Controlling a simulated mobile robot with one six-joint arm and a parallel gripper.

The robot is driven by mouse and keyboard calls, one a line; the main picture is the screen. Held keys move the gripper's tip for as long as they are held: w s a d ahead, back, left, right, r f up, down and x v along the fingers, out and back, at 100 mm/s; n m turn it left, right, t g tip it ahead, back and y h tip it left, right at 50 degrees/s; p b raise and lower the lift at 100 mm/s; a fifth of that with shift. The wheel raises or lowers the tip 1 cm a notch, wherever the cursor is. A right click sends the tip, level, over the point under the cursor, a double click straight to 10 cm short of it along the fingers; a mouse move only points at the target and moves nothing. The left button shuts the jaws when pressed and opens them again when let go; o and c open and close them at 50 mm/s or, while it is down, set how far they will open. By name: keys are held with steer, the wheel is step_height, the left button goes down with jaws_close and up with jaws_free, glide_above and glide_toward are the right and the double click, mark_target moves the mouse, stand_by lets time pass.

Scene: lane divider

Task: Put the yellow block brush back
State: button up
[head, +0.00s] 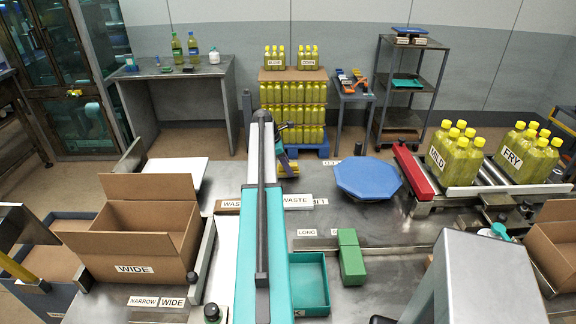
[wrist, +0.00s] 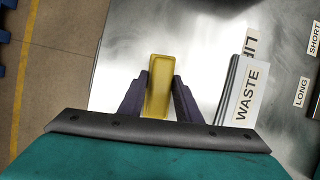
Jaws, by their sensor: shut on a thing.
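The yellow block brush (wrist: 158,88) is between the two dark purple fingers of my gripper (wrist: 159,92) in the wrist view. My gripper is shut on it, above the grey metal bench (wrist: 210,50). The brush's underside is hidden.
A WASTE label (wrist: 251,95) lies right of my gripper. A blue octagonal plate (head: 368,179), a green block (head: 350,257) and an open teal tray (head: 309,284) are on the bench. An open WIDE carton (head: 134,245) stands left, yellow bottles (head: 456,155) right.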

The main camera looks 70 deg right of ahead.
steer(key=shift+f, duration=0.25)
steer(key=o, duration=1)
steer(key=shift+b, duration=0.5)
steer(key=b+v, duration=0.3)
steer(key=v, duration=1.1)
steer(key=shift+a+b, duration=0.15)
steer(key=shift+b, duration=0.25)
steer(key=shift+f, duration=0.1)
